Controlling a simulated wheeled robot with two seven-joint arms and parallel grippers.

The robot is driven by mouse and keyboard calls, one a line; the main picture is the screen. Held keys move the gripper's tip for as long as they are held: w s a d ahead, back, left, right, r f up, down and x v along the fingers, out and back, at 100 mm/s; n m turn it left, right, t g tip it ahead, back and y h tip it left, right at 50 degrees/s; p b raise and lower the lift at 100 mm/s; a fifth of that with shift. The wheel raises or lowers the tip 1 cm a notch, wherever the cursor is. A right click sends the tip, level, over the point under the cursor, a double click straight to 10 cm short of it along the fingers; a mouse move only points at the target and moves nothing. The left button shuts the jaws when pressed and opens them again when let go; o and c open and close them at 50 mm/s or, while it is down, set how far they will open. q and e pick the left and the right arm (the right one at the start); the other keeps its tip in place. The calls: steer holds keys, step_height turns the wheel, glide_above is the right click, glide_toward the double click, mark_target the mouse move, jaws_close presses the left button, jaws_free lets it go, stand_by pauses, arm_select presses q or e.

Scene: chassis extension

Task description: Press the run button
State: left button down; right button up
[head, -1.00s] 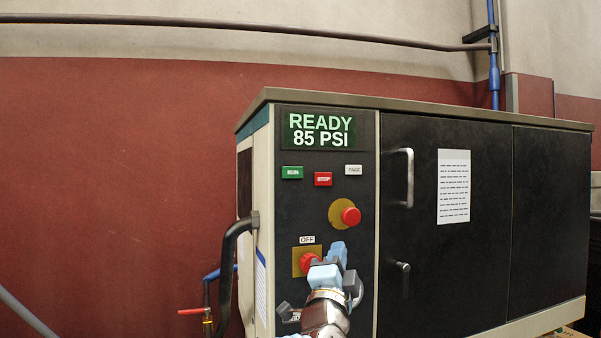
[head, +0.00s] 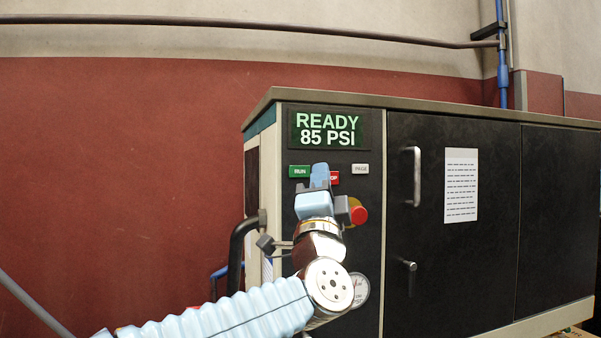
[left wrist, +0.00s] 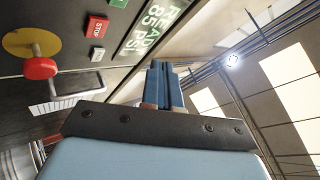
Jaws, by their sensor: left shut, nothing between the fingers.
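The green RUN button (head: 299,171) is on the machine's dark control panel, below a green display (head: 328,129) reading READY 85 PSI. In the left wrist view the green button (left wrist: 119,83) is beyond the red STOP button (left wrist: 97,54). My left gripper (head: 320,170) is shut and empty. In the head view its fingertips are just right of the RUN button and partly cover the red STOP button (head: 334,178). In the left wrist view the blue fingers (left wrist: 164,80) are together and look apart from the buttons. My right gripper is not in view.
A red mushroom knob (head: 358,214) on a yellow plate sticks out of the panel right of my gripper. A white PAGE button (head: 360,169) is right of STOP. A door handle (head: 414,176) stands out farther right. A black hose or handle (head: 240,245) is at the panel's left.

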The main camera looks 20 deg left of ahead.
mark_target(305, 177)
arm_select(q)
steer(key=shift+w+a+p, duration=0.3)
steer(key=shift+w+a, duration=0.5)
steer(key=shift+w, duration=0.4)
steer(key=shift+w+a+p, duration=0.3)
steer(key=shift+w+a, duration=0.5)
steer(key=shift+w, duration=0.4)
steer(key=shift+w+a+p, duration=0.3)
steer(key=shift+w+a, duration=0.5)
steer(key=shift+w, duration=0.4)
steer(key=shift+w, duration=0.1)
steer(key=shift+w+a, duration=0.25)
steer(key=shift+w+a, duration=0.2)
steer(key=shift+w, duration=0.1)
steer(key=shift+s, duration=0.1)
steer(key=shift+s+d, duration=0.45)
steer(key=shift+s, duration=0.15)
steer(key=shift+s+d+b, duration=0.45)
steer(key=shift+s+d, duration=0.25)
steer(key=shift+s, duration=0.35)
steer(key=shift+s+d+b, duration=0.4)
steer(key=shift+s+d, duration=0.3)
steer(key=shift+s, duration=0.3)
